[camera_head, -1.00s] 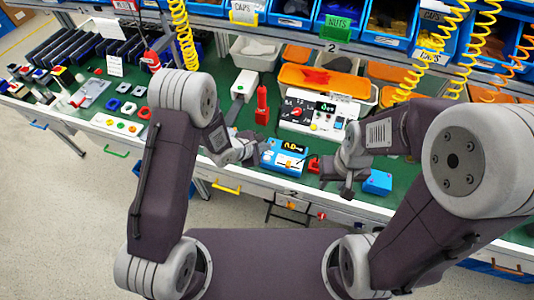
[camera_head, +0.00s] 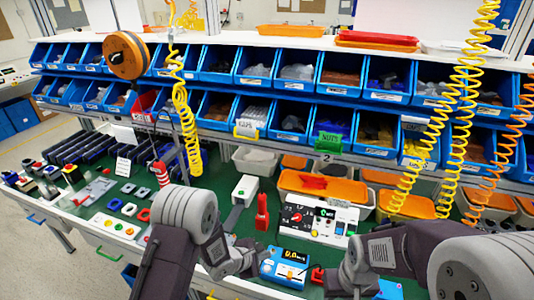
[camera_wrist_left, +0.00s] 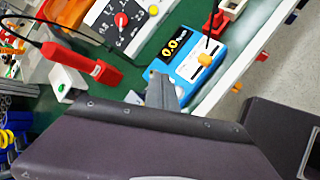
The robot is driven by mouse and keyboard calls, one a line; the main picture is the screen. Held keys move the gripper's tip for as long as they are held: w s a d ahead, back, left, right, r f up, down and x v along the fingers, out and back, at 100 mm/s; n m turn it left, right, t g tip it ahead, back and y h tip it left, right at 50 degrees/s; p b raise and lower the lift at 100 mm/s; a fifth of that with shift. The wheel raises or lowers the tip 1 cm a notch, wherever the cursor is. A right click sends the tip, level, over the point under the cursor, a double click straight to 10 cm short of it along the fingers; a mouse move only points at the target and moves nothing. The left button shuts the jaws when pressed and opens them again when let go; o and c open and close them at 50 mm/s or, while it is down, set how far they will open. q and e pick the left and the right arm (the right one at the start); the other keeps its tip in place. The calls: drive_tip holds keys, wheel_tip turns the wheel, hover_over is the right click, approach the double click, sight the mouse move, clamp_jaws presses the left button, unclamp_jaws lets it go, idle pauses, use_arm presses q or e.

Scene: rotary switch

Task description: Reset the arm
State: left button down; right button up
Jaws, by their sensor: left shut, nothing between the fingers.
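My left gripper (camera_head: 262,262) is shut and empty beside the blue meter (camera_head: 284,266), which has a yellow-digit display. In the left wrist view the grey closed fingers (camera_wrist_left: 163,93) show near the left edge of the meter (camera_wrist_left: 190,52); I cannot tell whether they touch it. A white panel with a red rotary knob (camera_head: 297,217) stands behind the meter. The knob also shows in the left wrist view (camera_wrist_left: 121,20). My right gripper (camera_head: 346,286) hangs low, right of the meter, and its fingers are not clear.
A red handheld probe (camera_head: 262,212) stands left of the panel. Blue bins (camera_head: 255,68) fill the rack behind, with yellow coiled hoses (camera_head: 185,120) hanging in front. A small blue box (camera_head: 389,290) lies at the right. Some green bench top (camera_head: 238,222) is bare.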

use_arm(q)
drive_tip(key=w+a+r+t, duration=0.1)
drive_tip(key=w+a+r, duration=0.15)
drive_tip(key=r, duration=0.35)
drive_tip(key=w+a+r+t, duration=0.2)
drive_tip(key=w+r, duration=0.1)
drive_tip(key=r, duration=0.3)
drive_tip(key=s+a+r+m+y, duration=0.1)
drive_tip(key=s+a+r+y, duration=0.25)
drive_tip(key=a, duration=0.35)
drive_tip(key=s+a+f+m+g, duration=0.1)
drive_tip(key=s+m+g, duration=0.2)
drive_tip(key=s+m, duration=0.2)
drive_tip(key=s+a+f+m+g+y, duration=0.1)
drive_tip(key=s+a+f+m+g, duration=0.1)
drive_tip(key=s+m, duration=0.4)
drive_tip(key=s+a+f+m+g+y, duration=0.1)
drive_tip(key=s+a+m+g, duration=0.1)
drive_tip(key=s+m, duration=0.4)
drive_tip(key=s+g, duration=0.1)
drive_tip(key=s, duration=0.3)
drive_tip(key=shift+s+a+f+g, duration=0.15)
drive_tip(key=shift+a+f+g, duration=0.1)
drive_tip(key=shift+f+g, duration=0.1)
drive_tip(key=shift+y, duration=0.25)
